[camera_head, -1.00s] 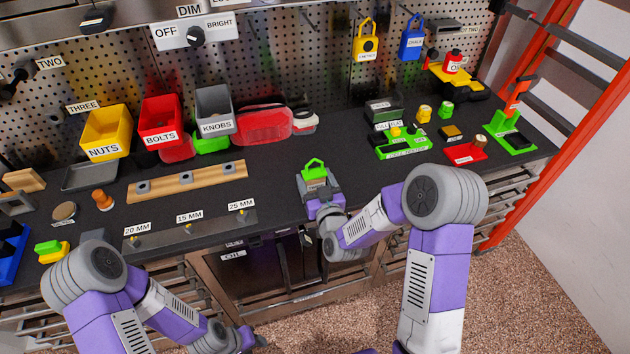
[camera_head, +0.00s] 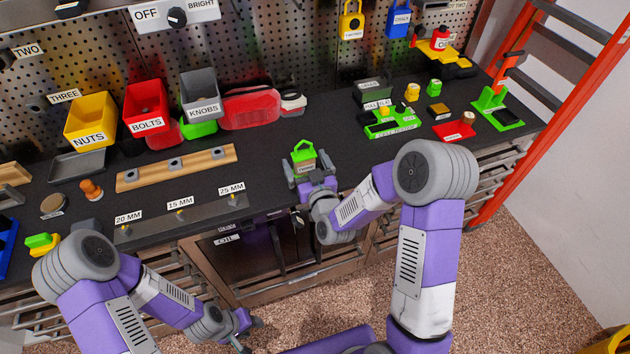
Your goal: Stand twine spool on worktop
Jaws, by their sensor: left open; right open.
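A green thing with a peaked top and a small label too small to read (camera_head: 304,158), which I take to be the twine spool, is upright at the front part of the dark worktop (camera_head: 285,140). My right gripper (camera_head: 309,178) is open at it, with a finger to each side and the palm on the near side. The gripper hides its lower part, so its contact with the worktop is hard to see. My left gripper (camera_head: 246,330) is open and empty, low in front of the chest, away from the worktop.
A wooden rail (camera_head: 205,160) and a 25 MM marked strip (camera_head: 205,210) lie to the left. A green tray (camera_head: 393,124) and a red tray (camera_head: 455,130) are to the right. Yellow, red and grey bins (camera_head: 90,120) stand behind. Bare worktop surrounds the green thing.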

